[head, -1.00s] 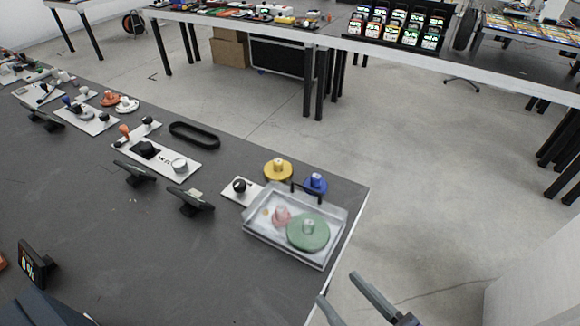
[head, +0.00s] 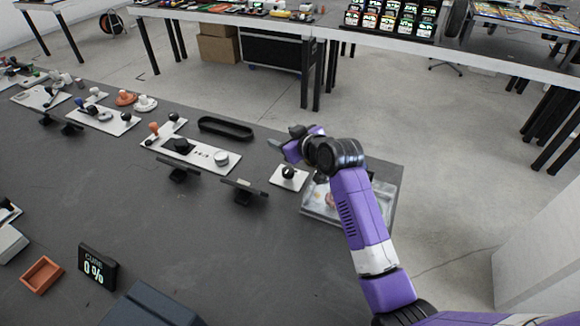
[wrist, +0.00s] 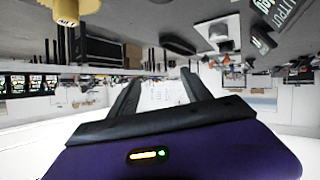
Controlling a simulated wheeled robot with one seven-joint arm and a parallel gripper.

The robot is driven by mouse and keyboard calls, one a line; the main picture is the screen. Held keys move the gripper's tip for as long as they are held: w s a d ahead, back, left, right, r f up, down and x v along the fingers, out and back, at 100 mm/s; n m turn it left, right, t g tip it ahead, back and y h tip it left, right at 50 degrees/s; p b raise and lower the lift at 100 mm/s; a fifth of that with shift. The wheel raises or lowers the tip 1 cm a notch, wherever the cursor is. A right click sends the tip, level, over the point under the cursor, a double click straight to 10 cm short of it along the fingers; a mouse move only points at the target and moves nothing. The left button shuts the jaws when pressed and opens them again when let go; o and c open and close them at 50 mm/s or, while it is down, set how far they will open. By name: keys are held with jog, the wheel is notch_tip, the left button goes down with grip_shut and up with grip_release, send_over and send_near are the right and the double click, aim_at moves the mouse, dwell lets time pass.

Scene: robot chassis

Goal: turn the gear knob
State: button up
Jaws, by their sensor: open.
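A white plate (head: 301,180) with a round black knob (head: 289,172) lies near the table's right end, left of the clear tray. A yellow gear piece (wrist: 66,10) shows at the wrist view's top left. My gripper (head: 277,145) is above the table's far edge, apart from the knob. Its two fingers (wrist: 160,78) are spread and empty.
A long plate (head: 190,155) with several knobs lies to the left, with a black oval ring (head: 225,128) behind it. Small black displays (head: 243,190) stand in front of the plates. The table's front middle (head: 200,240) is clear.

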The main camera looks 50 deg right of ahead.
jog(key=w+d+r+n+g+y, duration=0.2)
jog(key=d+g, duration=0.1)
jog(key=d, duration=0.1)
jog(key=n+g+y, duration=0.4)
jog(key=n+g, duration=0.2)
send_near(289, 170)
jog(key=f, duration=0.1)
jog(key=shift+x, duration=4)
jog(key=shift+w+a+r, duration=0.1)
jog(key=shift+w, duration=0.05)
grip_shut()
